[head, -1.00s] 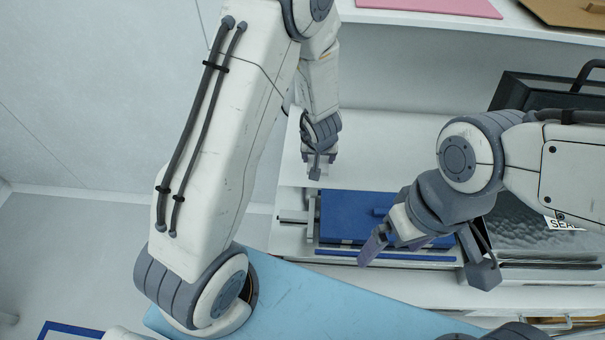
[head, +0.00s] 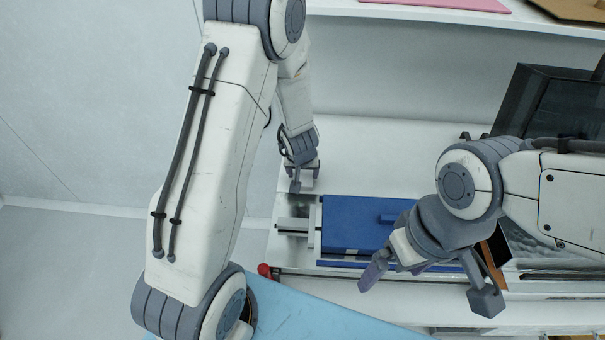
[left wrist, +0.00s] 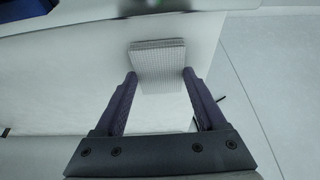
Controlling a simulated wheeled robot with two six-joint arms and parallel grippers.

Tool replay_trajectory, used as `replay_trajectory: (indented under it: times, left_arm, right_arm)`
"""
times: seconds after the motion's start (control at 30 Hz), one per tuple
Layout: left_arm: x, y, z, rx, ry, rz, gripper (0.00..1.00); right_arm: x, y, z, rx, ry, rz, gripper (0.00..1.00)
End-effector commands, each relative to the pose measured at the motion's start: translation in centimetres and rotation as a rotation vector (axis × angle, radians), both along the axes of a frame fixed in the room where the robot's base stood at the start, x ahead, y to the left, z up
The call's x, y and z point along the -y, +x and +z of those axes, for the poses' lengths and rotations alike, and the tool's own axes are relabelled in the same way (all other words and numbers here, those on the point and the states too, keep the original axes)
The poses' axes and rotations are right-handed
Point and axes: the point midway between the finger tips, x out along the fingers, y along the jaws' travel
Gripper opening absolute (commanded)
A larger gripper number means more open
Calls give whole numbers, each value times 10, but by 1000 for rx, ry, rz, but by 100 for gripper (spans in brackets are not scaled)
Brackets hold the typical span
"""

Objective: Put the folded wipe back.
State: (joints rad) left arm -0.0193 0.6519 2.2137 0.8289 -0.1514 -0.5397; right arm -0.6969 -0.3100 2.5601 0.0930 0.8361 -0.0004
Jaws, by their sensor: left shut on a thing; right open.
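The folded wipe (left wrist: 158,66), a pale grey pad with a fine grid texture, sits between the two dark fingertips of my left gripper (left wrist: 159,76) in the left wrist view. The fingers are shut on its two sides. In the head view my left gripper (head: 298,184) points down over the white worktop, just behind and left of the blue block; the wipe is hard to make out there. I cannot tell how high the wipe is above the surface. My right gripper (head: 430,286) is open and empty, in front of the blue block.
The blue block (head: 350,222) sits on a grey fixture (head: 292,228) on the worktop (head: 400,150). A red knob (head: 264,270) is at the front left edge. A dark box (head: 545,100) stands at the back right. A shelf (head: 420,18) runs above. Clear worktop lies behind the block.

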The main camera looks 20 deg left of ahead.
Motion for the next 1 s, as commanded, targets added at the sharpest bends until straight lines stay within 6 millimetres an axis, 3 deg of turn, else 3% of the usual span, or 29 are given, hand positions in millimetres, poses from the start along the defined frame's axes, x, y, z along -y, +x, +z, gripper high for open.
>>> replay_trajectory:
  times: [0.13, 0.17, 0.2, 0.57, 1.0]
  left_arm:
    - [0, 0, -5, 0, 0, 0, 16]
    - [0, 0, -4, 0, 0, 0, 84]
    - [0, 0, -3, 0, 0, 0, 100]
    - [0, -1, 5, 0, 0, 0, 100]
    - [10, -33, 90, 1, 0, -1, 100]
  right_arm:
    - [0, 0, -5, 0, 0, 0, 100]
    - [0, 0, -3, 0, 0, 0, 100]
    - [0, 0, -3, 0, 0, 0, 100]
    - [0, 0, 4, 0, 0, 0, 100]
    - [0, 0, 60, 0, 0, -1, 100]
